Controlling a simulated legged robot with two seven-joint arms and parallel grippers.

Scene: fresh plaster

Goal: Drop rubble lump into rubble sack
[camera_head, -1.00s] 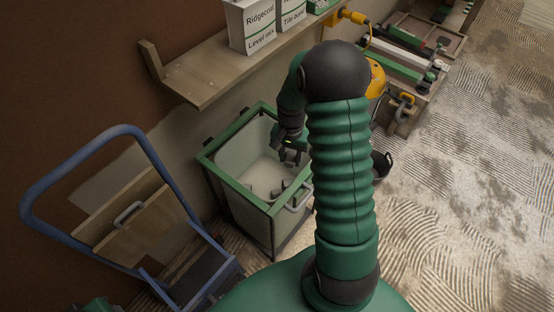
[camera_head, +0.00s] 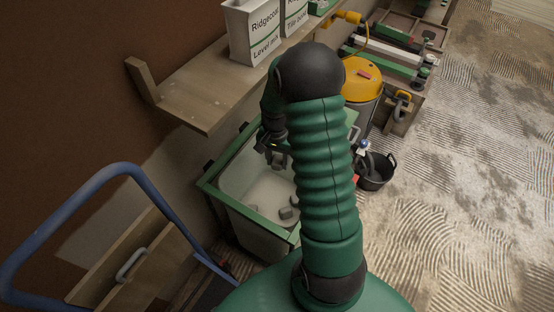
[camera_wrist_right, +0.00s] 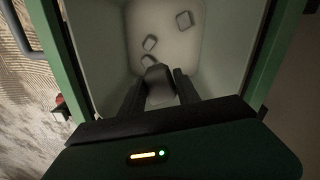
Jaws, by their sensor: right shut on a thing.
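The rubble sack (camera_head: 233,206) is a pale open-topped bag in a green frame, beside the wall below the shelf. Several grey lumps lie on its floor; they also show in the right wrist view (camera_wrist_right: 184,20). My right gripper (camera_head: 272,150) is over the opening of the sack. In the right wrist view my right gripper (camera_wrist_right: 159,88) is shut on a grey rubble lump (camera_wrist_right: 158,76), held between its two dark fingers above the sack's inside. In the head view my arm hides part of the sack, and the held lump is hard to make out. My left gripper is not in view.
A wooden shelf (camera_head: 200,92) with white boxes (camera_head: 252,32) overhangs the sack's far side. A blue trolley (camera_head: 60,215) with boards stands at left. A yellow vacuum (camera_head: 362,78) and black bucket (camera_head: 376,170) stand at right. The textured floor farther right is clear.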

